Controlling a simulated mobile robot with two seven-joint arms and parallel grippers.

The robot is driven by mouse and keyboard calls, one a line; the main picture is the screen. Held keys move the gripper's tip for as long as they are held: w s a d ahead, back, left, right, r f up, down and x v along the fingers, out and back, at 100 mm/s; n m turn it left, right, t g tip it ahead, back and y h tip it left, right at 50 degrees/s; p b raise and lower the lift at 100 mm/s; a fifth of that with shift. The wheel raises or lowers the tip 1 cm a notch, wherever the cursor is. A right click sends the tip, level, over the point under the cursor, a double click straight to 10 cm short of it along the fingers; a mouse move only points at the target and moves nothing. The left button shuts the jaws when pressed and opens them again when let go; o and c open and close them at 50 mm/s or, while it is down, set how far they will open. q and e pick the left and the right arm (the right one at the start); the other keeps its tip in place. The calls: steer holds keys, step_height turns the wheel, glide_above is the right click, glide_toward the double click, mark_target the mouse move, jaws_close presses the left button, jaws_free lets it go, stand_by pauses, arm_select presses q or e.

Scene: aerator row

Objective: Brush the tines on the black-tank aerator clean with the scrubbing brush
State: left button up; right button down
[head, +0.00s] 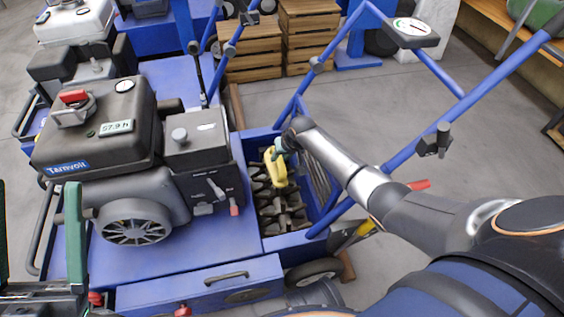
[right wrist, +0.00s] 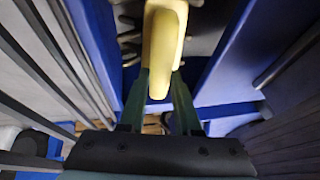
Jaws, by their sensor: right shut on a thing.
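The black-tank aerator (head: 100,130) fills the left and middle of the head view, with a dark tank and engine on a blue deck. Its dark tines (head: 283,212) sit in an open blue bay at the deck's right side. My right gripper (head: 285,146) is over the bay, shut on the yellow handle of the scrubbing brush (head: 276,168). In the right wrist view the brush handle (right wrist: 160,45) is between the green fingers (right wrist: 160,95); the bristles cannot be made out. My left gripper (head: 38,190) is at the lower left, its fingers wide apart and empty.
Blue handlebars (head: 470,98) rise around my right arm, carrying a gauge (head: 411,32). A white-tank aerator (head: 74,22) stands at the upper left. Wooden crates (head: 253,55) stand behind the bay. Grey floor (head: 370,100) is open on the right.

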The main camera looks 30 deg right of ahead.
mark_target(284, 173)
steer(key=shift+f, duration=0.15)
steer(key=shift+s+a+p, duration=0.1)
steer(key=shift+s+p, duration=0.25)
steer(key=shift+p, duration=0.25)
steer(key=shift+s+a+p, duration=0.25)
steer(key=shift+s+p, duration=0.75)
steer(key=shift+p, duration=0.2)
steer(key=shift+s+a+p, duration=0.15)
steer(key=shift+s+p, duration=0.35)
steer(key=shift+p, duration=0.05)
steer(key=shift+s+a+p, duration=0.15)
steer(key=shift+s+p, duration=0.35)
steer(key=shift+p, duration=0.05)
steer(key=shift+s+f, duration=0.1)
steer(key=shift+s, duration=0.15)
